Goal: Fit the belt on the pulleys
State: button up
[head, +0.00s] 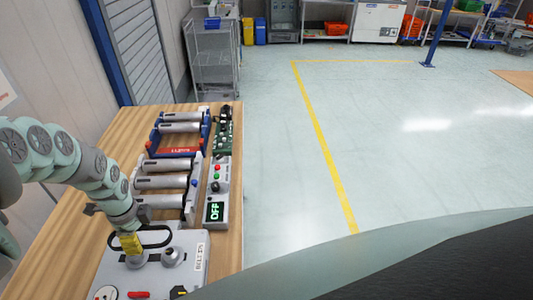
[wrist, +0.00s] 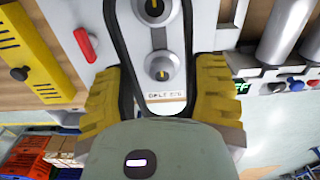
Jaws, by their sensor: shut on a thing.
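The black belt (head: 156,229) is an elongated loop held by my gripper (head: 130,243). In the wrist view, the yellow fingers of my gripper (wrist: 158,85) press on the two sides of the belt (wrist: 113,35). Two silvery pulleys, one at right (head: 172,256) and one at left (head: 136,260), stand on a light grey board. In the wrist view, the upper pulley (wrist: 156,10) and lower pulley (wrist: 158,67) appear inside the loop's outline. In the head view, the loop appears above the board, not seated around the pulleys.
The board (head: 205,245) carries a "BELT 275" label, a red handle (head: 137,294) and a yellow-black part (head: 179,292). A roller unit (head: 160,182) and a control box (head: 217,195) reading "OFF" stand behind on the wooden table (head: 230,258). The floor at right is clear.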

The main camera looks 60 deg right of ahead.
aim_at(155, 258)
jog(key=shift+s+d+f+m, duration=0.15)
jog(key=shift+s+f+m, duration=0.05)
jog(key=shift+s+m, duration=0.25)
notch_tip(155, 258, down, 5)
jog(key=b, duration=0.4)
jog(key=shift+w+r+b, duration=0.1)
jog(key=shift+b, duration=0.3)
jog(key=shift+f, duration=0.25)
jog(key=shift+f+b, duration=1.4)
jog(key=shift+b, duration=0.1)
jog(key=shift+f, duration=0.25)
jog(key=o, duration=1.1)
jog(key=shift+r, duration=0.2)
jog(key=shift+r+p, duration=3.1)
jog(key=shift+r, duration=0.25)
